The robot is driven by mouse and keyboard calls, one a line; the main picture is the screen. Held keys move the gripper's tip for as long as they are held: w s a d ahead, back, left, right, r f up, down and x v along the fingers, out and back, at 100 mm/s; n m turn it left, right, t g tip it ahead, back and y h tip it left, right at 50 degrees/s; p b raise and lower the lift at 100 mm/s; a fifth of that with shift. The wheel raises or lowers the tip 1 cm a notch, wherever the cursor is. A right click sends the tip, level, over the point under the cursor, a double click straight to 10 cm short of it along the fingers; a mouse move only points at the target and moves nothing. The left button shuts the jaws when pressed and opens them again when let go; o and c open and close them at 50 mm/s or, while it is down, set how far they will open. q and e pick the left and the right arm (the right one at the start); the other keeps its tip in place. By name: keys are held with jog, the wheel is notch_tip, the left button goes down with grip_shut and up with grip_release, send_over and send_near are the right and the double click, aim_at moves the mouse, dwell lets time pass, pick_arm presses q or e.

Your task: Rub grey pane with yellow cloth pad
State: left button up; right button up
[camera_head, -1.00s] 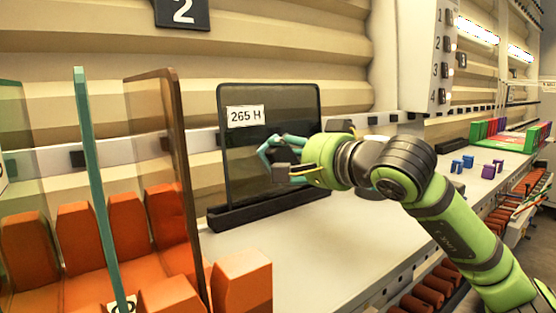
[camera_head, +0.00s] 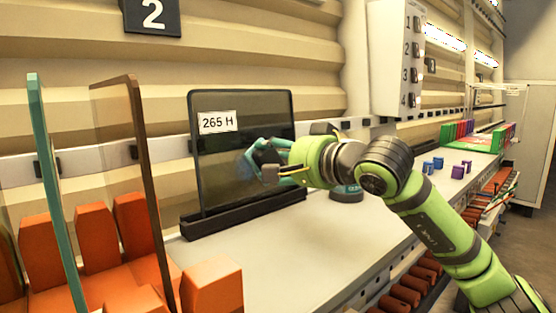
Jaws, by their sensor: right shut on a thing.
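The grey pane (camera_head: 240,118), a dark see-through sheet with a "265 H" label, stands upright in a black base (camera_head: 240,215) on the bench. My right gripper (camera_head: 258,158) is in front of the pane's lower right part, with its teal fingers shut on a small dark thing, mostly hidden by the fingers. I cannot make out a yellow cloth pad there. A faint bluish patch (camera_head: 244,166) shows on the pane beside the fingertips. Whether the held thing touches the pane is unclear. My left gripper is out of view.
Upright teal (camera_head: 40,150) and brown-framed (camera_head: 138,130) panes stand among orange blocks (camera_head: 212,285) at the left. A dark round item (camera_head: 347,193) sits behind my right arm. Small blue and purple pieces (camera_head: 462,169) lie farther right. The bench front (camera_head: 300,265) is clear.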

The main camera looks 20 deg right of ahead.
jog(key=shift+s+a+b, duration=0.15)
jog(key=shift+s+a, duration=0.2)
jog(key=shift+a, duration=0.65)
jog(key=shift+s+a+b, duration=0.2)
jog(key=shift+s+a, duration=0.15)
jog(key=shift+a, duration=0.65)
jog(key=shift+s+a+b, duration=0.15)
jog(key=shift+s+a, duration=0.2)
jog(key=shift+a, duration=0.65)
jog(key=shift+s+d, duration=0.1)
jog(key=shift+s+d+b, duration=0.15)
jog(key=shift+s+b, duration=0.15)
jog(key=shift+s, duration=0.2)
jog(key=shift+b+v, duration=0.5)
jog(key=shift+v, duration=1.85)
jog(key=shift+r, duration=0.1)
jog(key=v, duration=0.3)
jog(key=shift+b, duration=0.3)
